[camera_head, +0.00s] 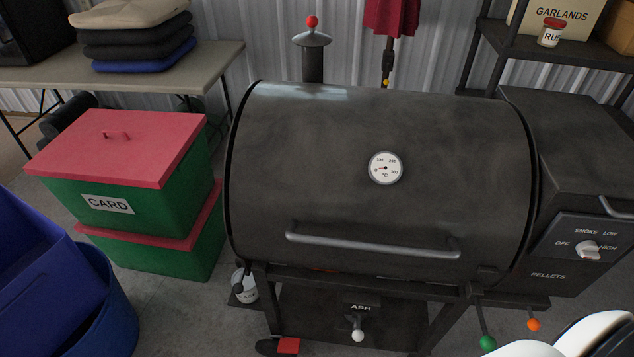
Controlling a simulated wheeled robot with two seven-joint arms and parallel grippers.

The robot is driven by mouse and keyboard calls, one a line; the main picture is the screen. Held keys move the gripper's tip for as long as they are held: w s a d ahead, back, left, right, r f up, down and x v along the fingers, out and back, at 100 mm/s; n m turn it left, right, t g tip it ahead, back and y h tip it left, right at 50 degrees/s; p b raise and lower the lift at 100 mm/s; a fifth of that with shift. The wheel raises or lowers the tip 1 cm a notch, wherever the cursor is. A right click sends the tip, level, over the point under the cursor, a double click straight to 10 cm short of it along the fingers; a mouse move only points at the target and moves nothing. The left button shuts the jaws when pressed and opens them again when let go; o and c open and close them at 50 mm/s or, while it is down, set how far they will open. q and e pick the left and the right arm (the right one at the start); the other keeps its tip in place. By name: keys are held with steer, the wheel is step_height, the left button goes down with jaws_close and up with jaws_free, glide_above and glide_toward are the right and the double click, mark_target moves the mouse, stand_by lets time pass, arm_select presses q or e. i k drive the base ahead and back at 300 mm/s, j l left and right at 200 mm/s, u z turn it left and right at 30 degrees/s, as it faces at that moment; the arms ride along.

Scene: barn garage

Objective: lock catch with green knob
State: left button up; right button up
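The green knob (488,343) hangs at the end of a short dark lever below the right front of the grill (330,210). The lever points down and slightly right from a dark catch (478,300) under the lid's right corner. The grill's lid is down, with a grey bar handle (372,243) across its front. White parts of my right arm show at the lower right corner, close to the green knob in the picture. Neither gripper's fingers are in view.
An orange knob (533,325) hangs right of the green one. The ash drawer's white knob (358,335) is lower left. A pellet box with a dial (588,250) adjoins the grill's right side. Green crates with red lids (118,148) and a blue bin (105,320) stand left.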

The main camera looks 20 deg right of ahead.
mark_target(482, 321)
steer(key=z, duration=1.05)
steer(key=k+j+z, duration=0.1)
steer(key=k+z, duration=0.2)
steer(key=z, duration=0.15)
steer(key=k+z, duration=0.25)
steer(key=z, duration=0.25)
